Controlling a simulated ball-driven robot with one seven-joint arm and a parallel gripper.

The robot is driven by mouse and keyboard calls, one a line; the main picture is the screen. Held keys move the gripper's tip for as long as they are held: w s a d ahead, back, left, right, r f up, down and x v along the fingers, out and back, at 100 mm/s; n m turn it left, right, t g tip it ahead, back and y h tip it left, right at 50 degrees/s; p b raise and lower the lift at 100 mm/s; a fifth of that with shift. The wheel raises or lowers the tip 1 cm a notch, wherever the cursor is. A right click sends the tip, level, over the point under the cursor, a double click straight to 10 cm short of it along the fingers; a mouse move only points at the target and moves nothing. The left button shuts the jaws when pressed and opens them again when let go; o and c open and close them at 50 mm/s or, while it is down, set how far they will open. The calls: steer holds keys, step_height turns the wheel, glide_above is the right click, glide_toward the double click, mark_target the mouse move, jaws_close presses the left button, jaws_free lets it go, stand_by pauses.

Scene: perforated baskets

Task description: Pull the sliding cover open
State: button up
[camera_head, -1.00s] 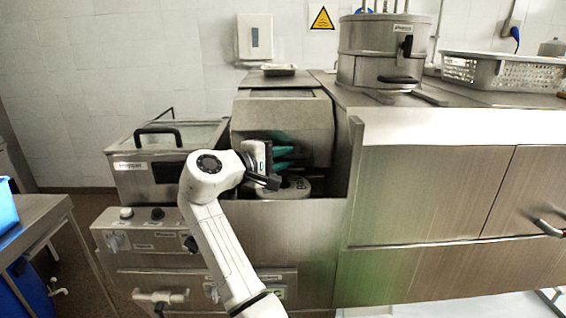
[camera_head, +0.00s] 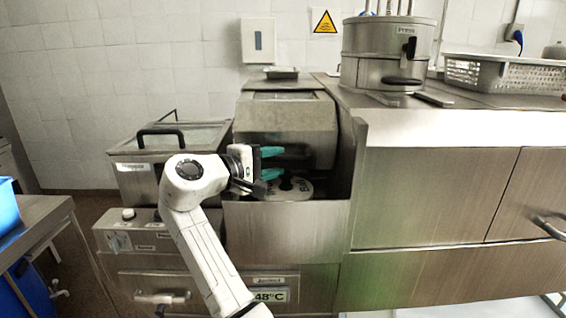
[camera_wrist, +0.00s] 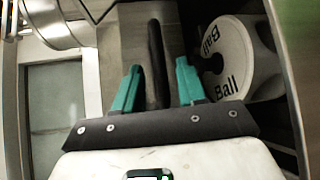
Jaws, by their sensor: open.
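The grey metal sliding cover (camera_head: 287,120) is a sloped hood in the middle of the head view, above a dark recess. A black bar handle (camera_wrist: 156,62) shows upright in the wrist view; a dark bar (camera_head: 298,152) also shows below the hood's front edge in the head view. My gripper (camera_head: 274,163) is at the recess with its green fingers apart. In the wrist view, my gripper (camera_wrist: 158,85) has one finger on each side of the handle.
A white round lid marked "Ball" (camera_wrist: 230,70) sits close beside the right finger in the wrist view. A steel front panel (camera_head: 288,230) bounds the recess below. A lidded box with a black handle (camera_head: 165,150) is at left; a steel counter (camera_head: 470,125) is at right.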

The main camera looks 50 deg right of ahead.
steer(key=s+v, duration=0.1)
steer(key=v, duration=0.5)
steer(key=shift+w+a+b, duration=0.35)
steer(key=shift+w+b, duration=0.05)
steer(key=shift+w, duration=0.15)
